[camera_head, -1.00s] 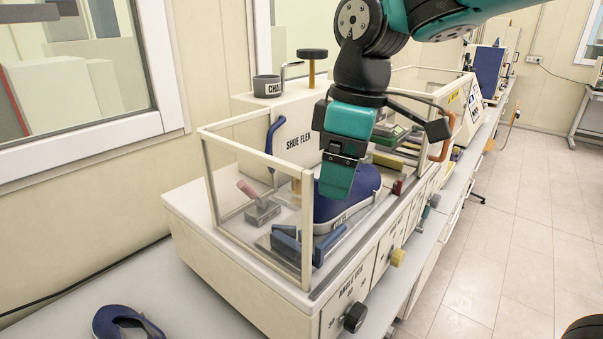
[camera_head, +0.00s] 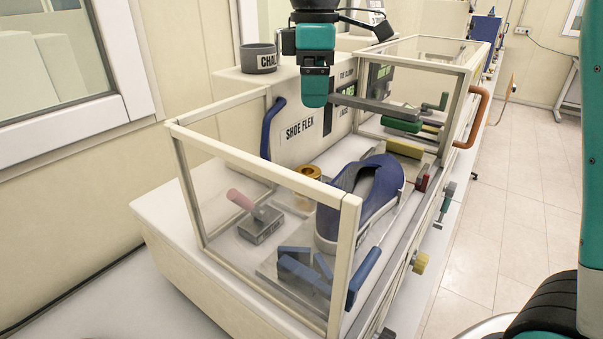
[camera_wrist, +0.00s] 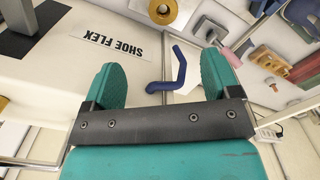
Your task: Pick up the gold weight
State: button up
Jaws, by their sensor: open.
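The gold weight (camera_head: 307,177) is a short round gold piece inside the clear-walled case, between the white machine and the blue shoe (camera_head: 378,188). In the wrist view a round gold piece with a hole, seemingly this weight (camera_wrist: 162,10), shows at the top edge, partly cut off. My gripper (camera_head: 315,101) is above the case, in front of the machine's upper face, higher than the weight and apart from it.
The case's cream frame (camera_head: 262,175) and the blue bent handle (camera_head: 272,128) stand near the weight. A grey block with a pink handle (camera_head: 260,222) and blue blocks (camera_head: 300,270) lie in the case. A grey chalk cup (camera_head: 258,58) sits on the machine. The case top looks open.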

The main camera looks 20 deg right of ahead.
jog(key=p, duration=0.3)
send_over(308, 171)
jog(key=s, duration=0.1)
jog(key=f, duration=1.1)
jog(key=shift+a, duration=0.2)
jog(key=shift+s+f+p, duration=0.1)
jog(key=shift+f+p, duration=1.2)
jog(key=shift+f, duration=1.5)
jog(key=shift+c, duration=0.4)
jog(key=c, duration=1.1)
jog(key=shift+c, duration=0.7)
jog(key=shift+r, duration=0.15)
